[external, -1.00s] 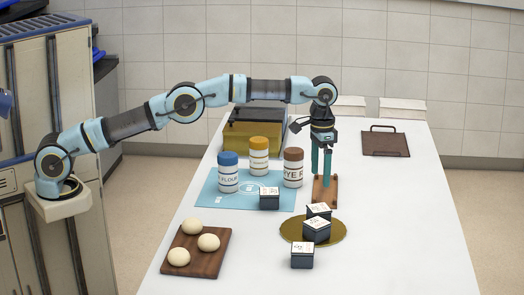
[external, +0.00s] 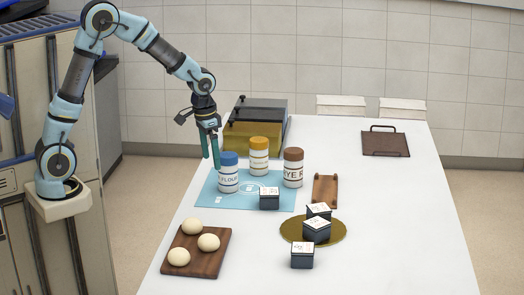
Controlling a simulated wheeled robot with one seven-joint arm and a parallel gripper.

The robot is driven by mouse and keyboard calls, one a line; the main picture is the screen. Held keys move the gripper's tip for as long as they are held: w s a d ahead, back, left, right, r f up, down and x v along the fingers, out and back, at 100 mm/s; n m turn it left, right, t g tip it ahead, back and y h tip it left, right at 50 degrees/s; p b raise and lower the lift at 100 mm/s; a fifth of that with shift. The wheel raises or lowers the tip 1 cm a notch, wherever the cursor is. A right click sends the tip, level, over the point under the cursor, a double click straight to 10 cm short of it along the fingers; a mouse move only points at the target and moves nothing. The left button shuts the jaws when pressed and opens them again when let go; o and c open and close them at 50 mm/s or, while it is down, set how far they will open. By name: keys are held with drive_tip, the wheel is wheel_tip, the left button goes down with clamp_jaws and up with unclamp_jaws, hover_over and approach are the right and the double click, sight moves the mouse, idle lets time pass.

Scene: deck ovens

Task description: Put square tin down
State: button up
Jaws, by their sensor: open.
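Several small dark square tins with white labelled tops are in the external view. One tin (external: 269,199) stands on the blue mat (external: 207,200). One tin (external: 316,231) stands on the round gold board (external: 338,238), with another tin (external: 318,210) just behind it. A further tin (external: 302,255) stands on the white table in front of the gold board. I cannot tell which one the task names. My gripper (external: 211,160) is open and empty, pointing down near the table's left edge, beside and above the blue-lidded jar.
Blue-lidded (external: 228,172), orange-lidded (external: 258,156) and brown-lidded (external: 293,168) jars stand on the mat. Three dough balls lie on a wooden board (external: 213,260). A small wooden board (external: 325,190) and a dark handled board (external: 385,144) lie right.

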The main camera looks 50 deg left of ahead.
drive_tip(key=s+a+f, duration=0.1)
drive_tip(key=s+a, duration=0.3)
drive_tip(key=s, duration=0.3)
drive_tip(key=s+a+f+n, duration=0.1)
drive_tip(key=s+a, duration=0.3)
drive_tip(key=s, duration=0.4)
drive_tip(key=shift+s+f, duration=0.3)
drive_tip(key=shift+f, duration=0.4)
drive_tip(key=shift+w, duration=0.15)
drive_tip(key=m+g+b, duration=0.1)
drive_tip(key=m+b, duration=0.4)
drive_tip(key=m, duration=0.1)
hover_over(269, 190)
drive_tip(key=shift+w+a+r, duration=0.15)
drive_tip(key=shift+w+r, duration=0.1)
wheel_tip(269, 190, down, 5)
drive_tip(key=shift+r+p, duration=0.1)
drive_tip(key=shift+p, duration=0.35)
drive_tip(key=shift+s+d+f+p, duration=0.15)
drive_tip(key=shift+f+p, duration=0.4)
drive_tip(key=shift+f, duration=0.9)
drive_tip(key=shift+s+d+f+p, duration=0.1)
drive_tip(key=shift+f+p, duration=0.45)
drive_tip(key=shift+f, duration=0.85)
drive_tip(key=c, duration=1.5)
